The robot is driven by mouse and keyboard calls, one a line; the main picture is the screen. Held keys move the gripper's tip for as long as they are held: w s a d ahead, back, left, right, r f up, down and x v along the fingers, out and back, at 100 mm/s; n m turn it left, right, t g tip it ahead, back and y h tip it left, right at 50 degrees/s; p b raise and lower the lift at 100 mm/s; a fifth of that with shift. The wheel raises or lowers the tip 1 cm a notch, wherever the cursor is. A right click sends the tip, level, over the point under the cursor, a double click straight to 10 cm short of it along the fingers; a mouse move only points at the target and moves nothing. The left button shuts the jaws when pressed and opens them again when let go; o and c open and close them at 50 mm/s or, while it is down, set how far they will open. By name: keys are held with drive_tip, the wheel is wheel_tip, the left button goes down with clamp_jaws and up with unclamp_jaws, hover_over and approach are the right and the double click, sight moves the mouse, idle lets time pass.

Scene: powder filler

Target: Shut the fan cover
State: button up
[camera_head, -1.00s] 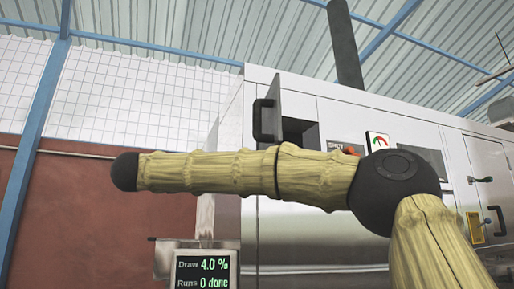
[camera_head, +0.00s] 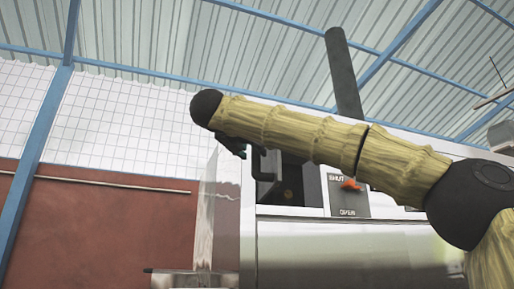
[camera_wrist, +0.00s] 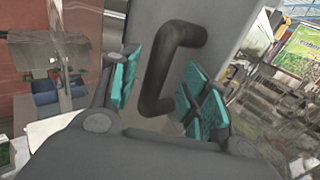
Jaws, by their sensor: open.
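The fan cover (camera_head: 270,188) is a small grey panel with a black bar handle (camera_head: 258,165). It stands open, swung out from the dark square opening (camera_head: 300,190) in the machine's front. My gripper (camera_head: 238,150) is at the handle, partly hidden behind my arm in the head view. In the wrist view my gripper (camera_wrist: 160,88) is open, with teal pads on both sides of the black handle (camera_wrist: 170,62). The grey cover (camera_wrist: 215,35) fills the space behind it. I cannot tell whether the pads touch the handle.
A SHUT/OPEN plate (camera_head: 348,202) with a red lever sits right of the opening, close under my arm. A clear upright sheet (camera_head: 208,215) stands left of the machine. A dark pipe (camera_head: 344,75) rises behind.

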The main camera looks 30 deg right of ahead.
sight(254, 151)
drive_tip(key=shift+p+x, duration=0.75)
drive_tip(key=shift+x, duration=1.35)
drive_tip(key=shift+a, duration=0.1)
clamp_jaws()
